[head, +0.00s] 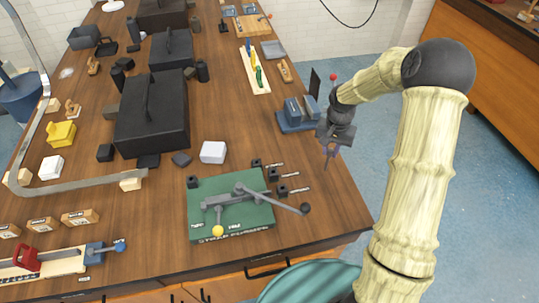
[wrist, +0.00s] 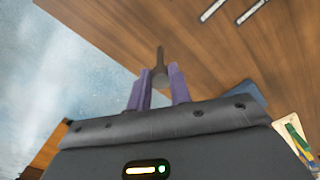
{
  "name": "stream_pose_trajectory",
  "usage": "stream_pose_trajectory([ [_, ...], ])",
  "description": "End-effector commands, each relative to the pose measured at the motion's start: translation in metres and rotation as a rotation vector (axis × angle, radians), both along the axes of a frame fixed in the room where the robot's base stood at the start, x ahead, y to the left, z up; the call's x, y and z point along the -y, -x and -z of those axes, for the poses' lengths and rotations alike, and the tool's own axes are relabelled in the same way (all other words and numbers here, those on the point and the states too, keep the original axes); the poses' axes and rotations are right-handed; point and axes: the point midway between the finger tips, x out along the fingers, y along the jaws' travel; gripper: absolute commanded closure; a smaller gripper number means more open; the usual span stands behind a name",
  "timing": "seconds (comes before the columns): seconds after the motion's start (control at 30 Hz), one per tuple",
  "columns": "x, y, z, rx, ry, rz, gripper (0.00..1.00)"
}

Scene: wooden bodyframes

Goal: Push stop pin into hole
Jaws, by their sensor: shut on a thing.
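My gripper (head: 328,148) hangs at the right edge of the wooden table, to the right of the green fixture board. In the wrist view its purple fingers (wrist: 159,85) are closed around a dark slim pin (wrist: 158,62), whose thin end points away from the gripper. I cannot tell for certain that it is the stop pin. The green board (head: 258,218) carries a grey lever mechanism (head: 245,194) with a black knob and a yellow knob. Several small black blocks (head: 272,175) sit at its right and top edges. I cannot make out the hole.
A blue-grey holder (head: 297,122) stands on the table close to the left of my gripper. A white block (head: 213,152) and large black cases (head: 152,122) are further left. The table's right edge drops to a blue floor (head: 385,140).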

Motion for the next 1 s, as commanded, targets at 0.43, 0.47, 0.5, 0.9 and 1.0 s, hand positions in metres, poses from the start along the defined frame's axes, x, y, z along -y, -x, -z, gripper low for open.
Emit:
stream_pose_trajectory([
  [0.43,0.001,0.000,0.000,0.000,0.000,0.001,1.00],
  [0.47,0.001,0.000,0.000,0.000,0.000,0.001,1.00],
  [0.5,0.000,0.000,0.000,0.000,0.000,0.001,1.00],
  [0.9,-0.067,0.032,-0.042,0.003,0.010,0.115,1.00],
  [1.0,-0.092,0.048,-0.057,0.007,0.014,0.176,1.00],
])
